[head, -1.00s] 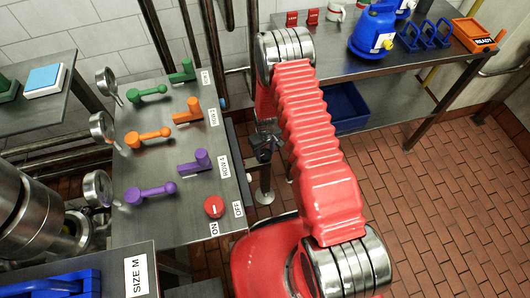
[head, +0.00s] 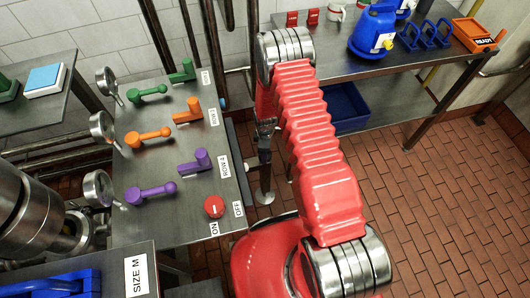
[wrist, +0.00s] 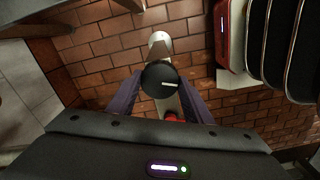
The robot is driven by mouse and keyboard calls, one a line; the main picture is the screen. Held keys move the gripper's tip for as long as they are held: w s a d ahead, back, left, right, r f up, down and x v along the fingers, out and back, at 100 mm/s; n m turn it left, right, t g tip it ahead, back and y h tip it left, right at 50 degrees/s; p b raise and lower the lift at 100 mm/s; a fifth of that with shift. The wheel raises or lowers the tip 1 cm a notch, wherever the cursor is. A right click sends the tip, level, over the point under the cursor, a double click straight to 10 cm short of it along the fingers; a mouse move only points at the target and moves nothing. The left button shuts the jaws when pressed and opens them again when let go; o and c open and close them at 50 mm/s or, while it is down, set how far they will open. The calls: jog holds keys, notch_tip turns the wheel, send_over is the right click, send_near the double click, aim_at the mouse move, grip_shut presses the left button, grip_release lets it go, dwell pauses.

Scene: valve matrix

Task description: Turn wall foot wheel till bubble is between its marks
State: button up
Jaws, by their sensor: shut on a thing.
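In the head view my gripper (head: 266,132) is a small dark shape beside my red arm, and the wheel cannot be made out there. No bubble or marks can be made out in either view. A small red thing (wrist: 172,117) shows just below the knob, partly hidden by my gripper.
The steel valve table (head: 205,228) with green, orange and purple handles and a red knob (head: 213,206) stands left of my arm. A second steel table (head: 335,58) with a blue jug stands behind right. A pale round foot (wrist: 160,42) is beyond the wheel. Tiled floor right is clear.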

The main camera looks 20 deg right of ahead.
jog(key=shift+n, duration=1.2)
jog(key=o, duration=1.1)
jog(key=shift+c, duration=0.2)
notch_tip(320, 180, up, 14)
jog(key=shift+f, duration=0.15)
